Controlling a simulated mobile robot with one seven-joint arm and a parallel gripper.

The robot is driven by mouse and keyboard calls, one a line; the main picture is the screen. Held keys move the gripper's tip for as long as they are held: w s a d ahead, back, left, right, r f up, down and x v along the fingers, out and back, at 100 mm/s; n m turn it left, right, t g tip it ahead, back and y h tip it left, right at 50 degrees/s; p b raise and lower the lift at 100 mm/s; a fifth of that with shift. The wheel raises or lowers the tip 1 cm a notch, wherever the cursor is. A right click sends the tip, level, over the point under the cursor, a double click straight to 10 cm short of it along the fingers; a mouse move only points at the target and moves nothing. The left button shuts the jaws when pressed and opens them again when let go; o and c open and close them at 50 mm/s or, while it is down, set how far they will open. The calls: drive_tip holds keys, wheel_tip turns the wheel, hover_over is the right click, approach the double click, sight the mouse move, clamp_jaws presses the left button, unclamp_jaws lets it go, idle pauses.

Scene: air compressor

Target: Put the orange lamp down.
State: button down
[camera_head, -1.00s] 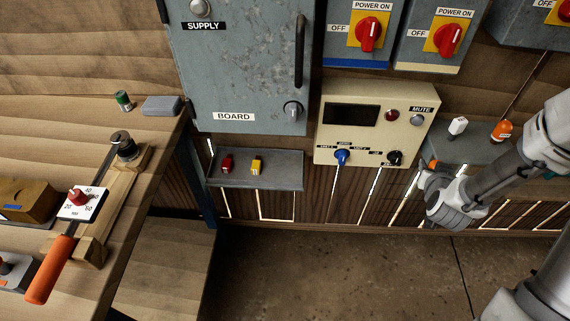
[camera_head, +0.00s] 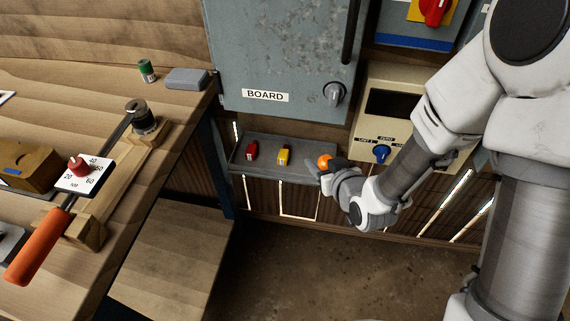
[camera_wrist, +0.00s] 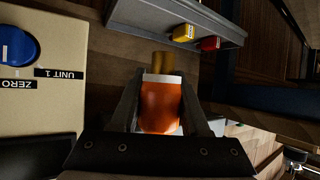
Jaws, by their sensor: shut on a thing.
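The orange lamp (camera_wrist: 161,105) is held between the two fingers of my gripper (camera_wrist: 160,100) in the wrist view, with a pale band and a brass-coloured end pointing away from the palm. In the head view the lamp (camera_head: 324,161) shows as an orange dome at the tip of my gripper (camera_head: 326,170), beside the right end of the grey shelf (camera_head: 262,178). The shelf also shows in the wrist view (camera_wrist: 185,50), ahead of the lamp and apart from it. My fingers are partly hidden in the head view.
A red lamp (camera_head: 251,152) and a yellow lamp (camera_head: 284,155) stand on the shelf; its right part looks free. The cream control box (camera_head: 372,126) with a blue knob (camera_head: 381,153) is close by my arm. The board cabinet (camera_head: 280,60) hangs above the shelf.

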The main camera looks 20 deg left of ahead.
drive_tip(key=s+a+f+n+g+y+b, duration=0.2)
drive_tip(key=s+a+n+g, duration=0.1)
drive_tip(key=s+a, duration=0.45)
drive_tip(key=b, duration=0.3)
hover_over(311, 156)
drive_tip(key=shift+s+a+f, duration=0.1)
drive_tip(key=shift+s+f, duration=0.1)
drive_tip(key=shift+f, duration=0.9)
wheel_tip(311, 156, down, 5)
drive_tip(key=shift+f+b, duration=0.1)
drive_tip(key=shift+b, duration=1.1)
drive_tip(key=shift+w, duration=0.15)
